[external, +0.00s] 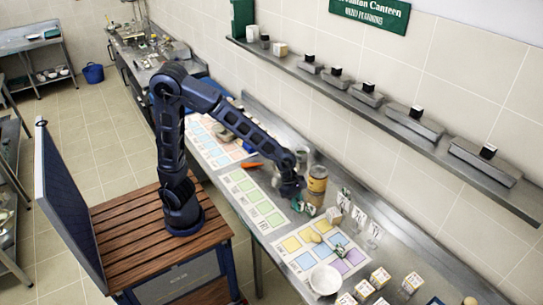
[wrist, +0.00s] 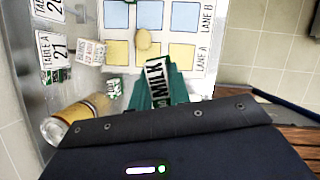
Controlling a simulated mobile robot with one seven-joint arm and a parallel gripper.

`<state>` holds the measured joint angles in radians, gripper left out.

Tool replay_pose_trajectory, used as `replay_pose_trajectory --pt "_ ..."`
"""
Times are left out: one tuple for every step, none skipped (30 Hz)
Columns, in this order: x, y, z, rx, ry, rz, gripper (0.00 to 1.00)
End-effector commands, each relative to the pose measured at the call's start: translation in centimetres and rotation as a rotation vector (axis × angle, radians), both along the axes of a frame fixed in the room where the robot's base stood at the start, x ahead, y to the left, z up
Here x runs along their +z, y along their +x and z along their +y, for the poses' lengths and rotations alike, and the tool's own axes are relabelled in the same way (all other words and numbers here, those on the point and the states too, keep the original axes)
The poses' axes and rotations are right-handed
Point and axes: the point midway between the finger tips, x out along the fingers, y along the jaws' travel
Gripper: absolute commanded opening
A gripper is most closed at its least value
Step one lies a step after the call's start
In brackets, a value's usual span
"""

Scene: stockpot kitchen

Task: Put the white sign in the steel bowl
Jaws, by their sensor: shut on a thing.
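My gripper (wrist: 160,88), with green-teal fingers, is shut on a white piece lettered MILK (wrist: 154,78). In the external view my gripper (external: 291,188) is low over the counter, left of the coloured lane sheet. White upright signs numbered 20 (wrist: 48,9) and 21 (wrist: 52,50) stand near the wall; a similar white sign (external: 374,231) shows in the external view. A pale round bowl (external: 325,280) sits at the counter's front, right of my gripper. It looks white; I cannot tell whether it is steel. The bowl is outside the wrist view.
A tan-labelled can (external: 317,180) stands just behind my gripper and lies tilted in the wrist view (wrist: 88,113). A white box (wrist: 90,52) and small green packet (wrist: 113,88) are close by. A potato-like lump (external: 315,238) lies on the lane sheet (external: 283,263). Several cartons (external: 380,277) stand right.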

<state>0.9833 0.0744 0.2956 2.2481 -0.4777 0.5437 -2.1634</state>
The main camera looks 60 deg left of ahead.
Motion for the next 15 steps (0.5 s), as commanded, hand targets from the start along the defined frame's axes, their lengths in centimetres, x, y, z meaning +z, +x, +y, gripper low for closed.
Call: replay_pose_trajectory --pt "-0.2 1.8 1.4 0.064 0.001 -0.001 0.00" --pt "-0.3 2.8 2.3 0.105 0.001 -0.002 0.00" --pt "-0.4 4.1 3.5 0.159 0.001 -0.001 0.00" --pt "-0.5 5.0 4.4 0.199 0.001 -0.001 0.00" --pt "-0.6 6.0 5.4 0.238 0.001 -0.001 0.00" --pt "-0.6 7.2 6.7 0.291 0.002 -0.002 0.00" --pt "-0.7 8.0 7.6 0.330 0.001 -0.002 0.00" --pt "-0.7 8.9 8.7 0.370 0.001 -0.003 0.00" --pt "-0.7 10.0 10.1 0.423 0.001 -0.002 0.00" --pt "-0.8 10.8 11.1 0.462 0.002 -0.002 0.00" --pt "-0.8 11.5 12.2 0.501 0.002 -0.001 0.00" --pt "-0.8 12.5 13.7 0.554 0.002 -0.001 0.00" --pt "-0.8 13.2 14.8 0.591 0.002 -0.002 0.00" --pt "-0.8 13.8 15.9 0.631 0.002 -0.002 0.00" --pt "-0.7 14.7 17.4 0.682 0.002 -0.002 0.00"
